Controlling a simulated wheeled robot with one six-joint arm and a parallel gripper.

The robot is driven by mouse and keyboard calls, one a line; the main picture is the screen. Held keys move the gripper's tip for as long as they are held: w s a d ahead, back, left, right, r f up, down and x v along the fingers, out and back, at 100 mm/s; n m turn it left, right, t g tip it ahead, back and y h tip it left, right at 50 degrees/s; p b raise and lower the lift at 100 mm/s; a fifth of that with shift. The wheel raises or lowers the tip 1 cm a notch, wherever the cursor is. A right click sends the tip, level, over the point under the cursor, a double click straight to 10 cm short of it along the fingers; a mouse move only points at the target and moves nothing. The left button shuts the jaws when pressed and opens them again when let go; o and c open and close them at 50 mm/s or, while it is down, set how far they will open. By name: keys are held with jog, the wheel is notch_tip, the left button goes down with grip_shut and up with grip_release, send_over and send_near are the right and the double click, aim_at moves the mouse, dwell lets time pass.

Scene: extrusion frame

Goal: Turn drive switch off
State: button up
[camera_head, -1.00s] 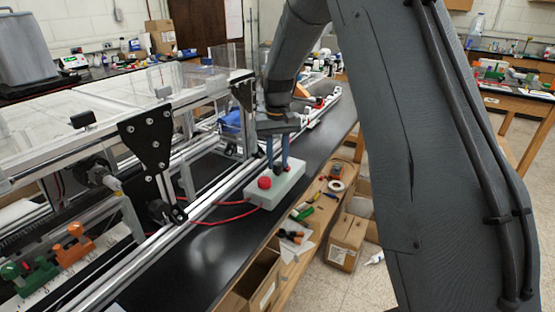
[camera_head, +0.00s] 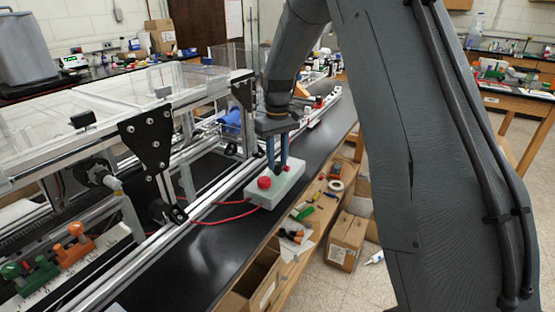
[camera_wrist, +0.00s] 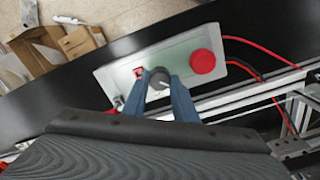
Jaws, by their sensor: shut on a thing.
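The drive switch is a dark round knob (camera_wrist: 159,79) with a pale pointer line, on top of a pale grey-green control box (camera_head: 266,197). In the wrist view the box (camera_wrist: 112,76) also carries a red mushroom button (camera_wrist: 203,61) to the right of the knob and a small red switch (camera_wrist: 139,71) to its left. My gripper (camera_wrist: 160,88) is shut on the knob, with one blue finger on each side of it. In the head view my gripper (camera_head: 278,168) points down onto the box top behind the red button (camera_head: 264,182), and the fingers hide the knob.
Red cables (camera_head: 222,218) run from the box to the aluminium extrusion frame (camera_head: 200,207) at left. The black bench (camera_head: 205,252) is clear in front of the box. Cardboard boxes (camera_head: 347,238) and loose tools stand below the bench's right edge.

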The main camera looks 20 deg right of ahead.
aim_at(277, 164)
jog(key=o, duration=1)
jog(key=shift+o, duration=0.2)
jog(key=shift+r+b, duration=1.15)
jog(key=shift+r, duration=2.8)
jog(key=s+f+m, duration=0.1)
jog(key=s+f, duration=0.2)
jog(key=s, duration=0.6)
jog(key=s+f+m, duration=0.1)
jog(key=s+f, duration=0.2)
jog(key=s, duration=0.7)
jog(key=s+f+m+t, duration=0.1)
jog(key=s+f, duration=0.3)
jog(key=s, duration=0.5)
jog(key=shift+s+a, duration=0.2)
jog(key=shift+s, duration=0.2)
